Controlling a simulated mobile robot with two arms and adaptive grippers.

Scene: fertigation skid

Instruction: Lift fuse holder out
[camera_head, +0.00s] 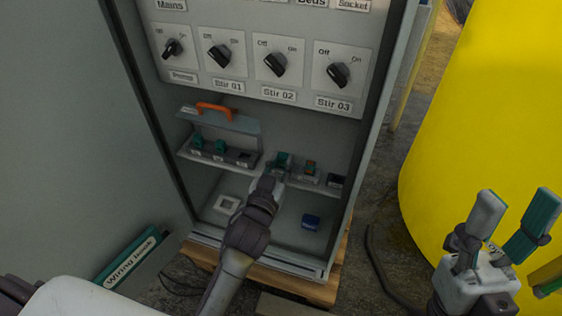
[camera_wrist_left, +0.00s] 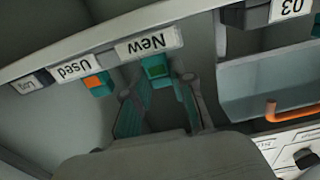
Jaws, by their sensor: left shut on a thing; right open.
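My left gripper (camera_head: 277,172) is at the lower shelf of the cabinet, shut on a green fuse holder (camera_wrist_left: 156,68) at the place labelled "New" (camera_wrist_left: 148,45). Its fingers stand on either side of the holder, and whether the holder still touches its place is hidden. A holder with an orange top (camera_head: 310,168) sits beside it, at the "Used" label (camera_wrist_left: 73,68). Two green holders, one on the left (camera_head: 197,142) and one on the right (camera_head: 219,146), stand in the left fuse rack (camera_head: 226,159). Its third place (camera_head: 245,156) looks dark. My right gripper (camera_head: 515,212) is open and empty.
An orange-handled cover (camera_head: 215,112) stands raised over the left rack. A dark item (camera_head: 335,181) is at the shelf's right end. A white square part (camera_head: 227,204) and a blue item (camera_head: 311,222) lie on the cabinet floor. A yellow tank (camera_head: 480,110) stands right.

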